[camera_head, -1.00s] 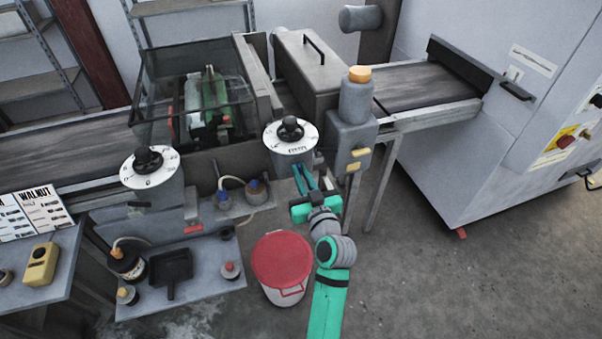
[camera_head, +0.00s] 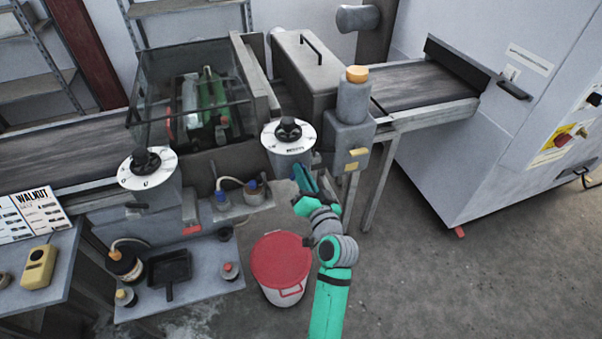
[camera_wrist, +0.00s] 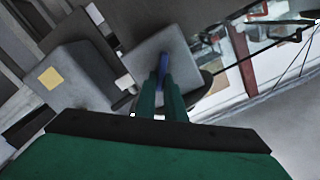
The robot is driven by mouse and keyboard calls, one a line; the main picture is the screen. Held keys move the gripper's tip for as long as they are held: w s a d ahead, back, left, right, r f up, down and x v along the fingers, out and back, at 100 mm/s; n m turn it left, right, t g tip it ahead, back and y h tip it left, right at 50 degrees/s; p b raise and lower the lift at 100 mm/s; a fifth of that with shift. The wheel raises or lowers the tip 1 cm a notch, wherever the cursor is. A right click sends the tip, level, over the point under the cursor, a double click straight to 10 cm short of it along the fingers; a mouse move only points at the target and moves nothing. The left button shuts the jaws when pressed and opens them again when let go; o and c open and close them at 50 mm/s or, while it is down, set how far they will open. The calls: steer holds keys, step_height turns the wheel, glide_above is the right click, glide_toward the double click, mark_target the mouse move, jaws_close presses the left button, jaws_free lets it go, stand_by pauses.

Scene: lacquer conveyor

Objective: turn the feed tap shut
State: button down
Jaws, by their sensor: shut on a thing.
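My gripper (camera_head: 304,178) is at the front of the grey housing under the right-hand white dial, reaching up from my arm at the lower right. In the wrist view, its two teal fingers (camera_wrist: 160,92) are shut on a narrow blue handle (camera_wrist: 163,70), which I take to be the feed tap. The handle stands against a grey block face, and its lower part is hidden between the fingers. In the head view the tap is mostly hidden by the fingers, and its exact angle cannot be told.
Close by are the white dial (camera_head: 289,137) with a black knob, and a grey post with an orange cap (camera_head: 357,74). A red-lidded bucket (camera_head: 281,260) stands on the floor beside my arm. Small pots (camera_head: 256,190) sit on a shelf to the left. Floor at the right is clear.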

steer(key=m, duration=0.6)
steer(key=f+m, duration=0.1)
steer(key=m, duration=0.3)
steer(key=shift+w+d+f, duration=0.1)
steer(key=shift+d, duration=0.3)
steer(key=c, duration=1.8)
jaws_free()
steer(key=shift+c, duration=0.2)
steer(key=shift+a, duration=0.1)
steer(key=v, duration=1.1)
steer(key=shift+w, duration=0.15)
